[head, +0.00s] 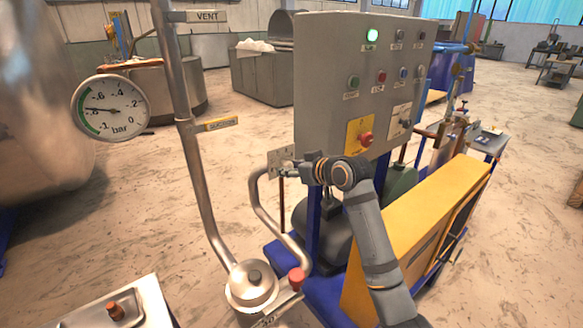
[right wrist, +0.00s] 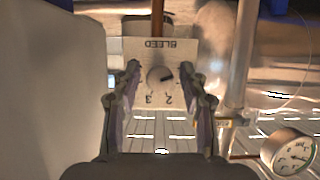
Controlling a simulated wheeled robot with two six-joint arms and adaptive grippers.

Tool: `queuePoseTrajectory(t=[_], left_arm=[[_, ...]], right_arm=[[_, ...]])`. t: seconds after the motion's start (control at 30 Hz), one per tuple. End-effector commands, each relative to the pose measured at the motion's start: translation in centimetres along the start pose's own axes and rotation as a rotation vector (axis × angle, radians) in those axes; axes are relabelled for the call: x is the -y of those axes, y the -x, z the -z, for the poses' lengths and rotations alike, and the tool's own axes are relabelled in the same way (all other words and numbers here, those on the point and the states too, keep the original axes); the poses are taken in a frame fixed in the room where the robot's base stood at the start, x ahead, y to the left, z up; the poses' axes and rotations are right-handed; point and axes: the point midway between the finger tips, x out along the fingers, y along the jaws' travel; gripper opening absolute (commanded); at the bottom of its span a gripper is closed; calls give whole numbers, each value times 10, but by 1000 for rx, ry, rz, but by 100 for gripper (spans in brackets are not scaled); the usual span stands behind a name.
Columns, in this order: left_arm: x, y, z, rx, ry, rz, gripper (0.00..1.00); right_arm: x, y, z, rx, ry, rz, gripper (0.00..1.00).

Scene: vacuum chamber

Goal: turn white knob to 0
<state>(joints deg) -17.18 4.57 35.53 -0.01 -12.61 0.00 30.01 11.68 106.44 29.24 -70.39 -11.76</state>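The white knob (right wrist: 158,78) is round and sits on a pale plate (right wrist: 140,50) marked BLEED, which appears upside down in the right wrist view. A dark mark is on the knob's right side; the digits 3 and 2 show below it, and I cannot make out a 0. My right gripper (right wrist: 161,88) is open, with one finger on each side of the knob and visible gaps to it. In the head view my right gripper (head: 297,170) points left at the plate (head: 274,160), and hides most of it and the knob. My left gripper is not in view.
A grey control box (head: 325,70) stands just above my right arm. A steel pipe (head: 200,190) and a round pressure gauge (head: 110,107) are at the left. A yellow panel (head: 420,225) lies right of my forearm. A red-capped valve (head: 296,277) is below.

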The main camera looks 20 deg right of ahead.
Motion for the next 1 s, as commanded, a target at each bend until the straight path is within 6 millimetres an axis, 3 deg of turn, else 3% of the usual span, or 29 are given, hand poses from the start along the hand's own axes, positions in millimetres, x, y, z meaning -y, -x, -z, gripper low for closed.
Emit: queuePoseTrajectory(t=[0.37,0.47,0.73,1.0], left_arm=[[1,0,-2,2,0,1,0],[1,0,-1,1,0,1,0],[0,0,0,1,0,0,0],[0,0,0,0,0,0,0]], right_arm=[[-1,6,3,-8,3,-3,50],[-2,22,4,-9,6,-7,50],[-2,88,2,-4,10,-8,50],[-1,116,1,-5,5,-5,50]])
